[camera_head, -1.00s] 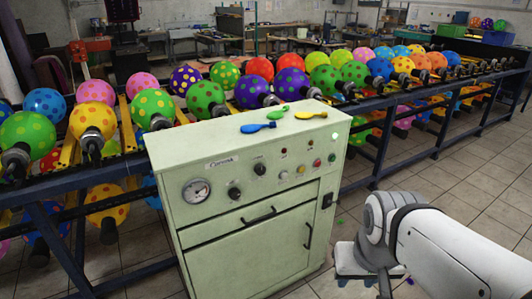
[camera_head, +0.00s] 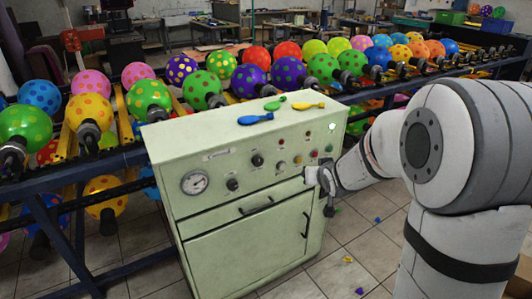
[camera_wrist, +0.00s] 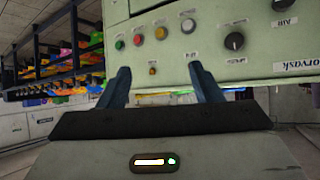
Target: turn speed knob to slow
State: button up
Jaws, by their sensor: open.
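The pale green control cabinet (camera_head: 250,240) carries two dark round knobs, an upper knob (camera_head: 257,160) and a lower knob (camera_head: 232,184) beside the gauge. The wrist view shows the panel upside down, with the upper knob (camera_wrist: 235,41) right of the fingers and the lower knob (camera_wrist: 281,5) at the top edge, near an "AIR" label. The upper knob's label is too blurred to read, so I cannot tell which knob sets speed. My gripper (camera_wrist: 162,85) is open and empty, apart from both knobs. In the head view my gripper (camera_head: 325,182) is before the panel's right side.
Coloured buttons (camera_wrist: 137,40) sit left of the upper knob in the wrist view. A round gauge (camera_head: 195,183) and door handle (camera_head: 256,207) are on the cabinet front. Balloon racks (camera_head: 130,155) stand behind; floor tiles (camera_head: 345,235) are partly clear.

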jog(key=w+a+f+n+t+y, duration=0.1)
jog(key=w+a+f+t+y, duration=0.3)
jog(key=w+a, duration=0.35)
jog(key=n+y+p, duration=0.2)
jog(key=y, duration=0.3)
send_near(260, 163)
jog(key=w, duration=0.1)
jog(key=x, duration=0.3)
jog(key=p+x, duration=0.1)
jog(key=x, duration=0.3)
jog(key=shift+a+r, duration=0.1)
jog(key=shift+a, duration=0.3)
jog(key=c, duration=0.9)
jog(key=shift+d+m, duration=0.15)
jog(key=shift+m, duration=0.15)
jog(key=shift+c, duration=0.4)
jog(key=shift+b, duration=0.45)
